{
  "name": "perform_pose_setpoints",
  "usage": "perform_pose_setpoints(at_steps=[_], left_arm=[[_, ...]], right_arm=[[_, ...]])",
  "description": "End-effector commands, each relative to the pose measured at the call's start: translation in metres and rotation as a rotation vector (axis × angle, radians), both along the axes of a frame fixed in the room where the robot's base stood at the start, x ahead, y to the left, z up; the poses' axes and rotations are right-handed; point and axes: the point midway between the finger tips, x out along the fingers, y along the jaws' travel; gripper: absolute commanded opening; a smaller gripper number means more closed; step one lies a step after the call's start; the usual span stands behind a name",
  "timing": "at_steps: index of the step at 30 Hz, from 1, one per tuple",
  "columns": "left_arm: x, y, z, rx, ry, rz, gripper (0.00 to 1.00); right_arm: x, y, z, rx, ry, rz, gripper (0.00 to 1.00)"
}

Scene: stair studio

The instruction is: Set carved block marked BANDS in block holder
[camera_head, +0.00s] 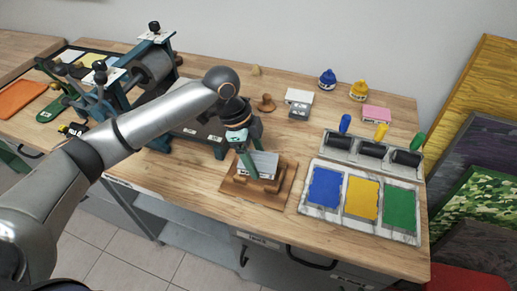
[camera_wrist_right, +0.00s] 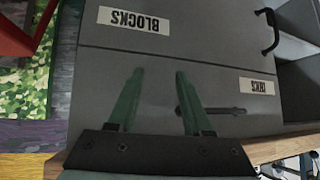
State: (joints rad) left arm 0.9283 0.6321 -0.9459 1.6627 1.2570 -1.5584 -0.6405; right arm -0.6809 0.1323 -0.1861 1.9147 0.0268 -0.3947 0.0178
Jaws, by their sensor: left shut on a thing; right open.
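The wooden block holder (camera_head: 233,187) lies near the front edge of the table in the head view. A grey carved block (camera_head: 265,160) is at the holder, between the green fingers of my left gripper (camera_head: 255,165), which is shut on it. The block's marking is too small to read. I cannot tell whether the block rests fully in the holder, as the gripper covers part of both. My right gripper (camera_wrist_right: 155,95) is open and empty in the right wrist view, in front of grey drawers labelled BLOCKS (camera_wrist_right: 135,20) and INKS (camera_wrist_right: 257,86).
An ink tray (camera_head: 310,210) with blue, yellow and green slabs lies right of the holder, with rollers (camera_head: 371,150) behind. A white-topped block (camera_head: 299,98), a pink block (camera_head: 377,113) and ink bottles (camera_head: 327,80) stand further back. A press (camera_head: 150,70) stands left.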

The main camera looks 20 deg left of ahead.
Motion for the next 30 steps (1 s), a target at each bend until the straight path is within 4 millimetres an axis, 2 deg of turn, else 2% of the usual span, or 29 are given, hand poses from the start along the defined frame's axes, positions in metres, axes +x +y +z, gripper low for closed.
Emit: perform_pose_setpoints(at_steps=[4, 11, 26, 30], left_arm=[[0.007, -0.004, 0.002, 0.001, 0.0, -0.106, 0.15], [0.008, -0.004, -0.003, 0.002, -0.001, -0.137, 0.15], [0.008, -0.004, -0.02, 0.002, -0.003, -0.135, 0.15], [0.007, -0.004, -0.015, 0.002, -0.001, -0.135, 0.15]], right_arm=[[0.0, -0.001, 0.005, 0.0, -0.001, -0.002, 0.5], [0.0, -0.001, 0.001, 0.0, -0.001, -0.002, 0.5], [0.001, -0.001, -0.035, -0.001, -0.001, -0.003, 0.5], [0.0, -0.001, -0.023, -0.002, 0.002, -0.003, 0.5]])
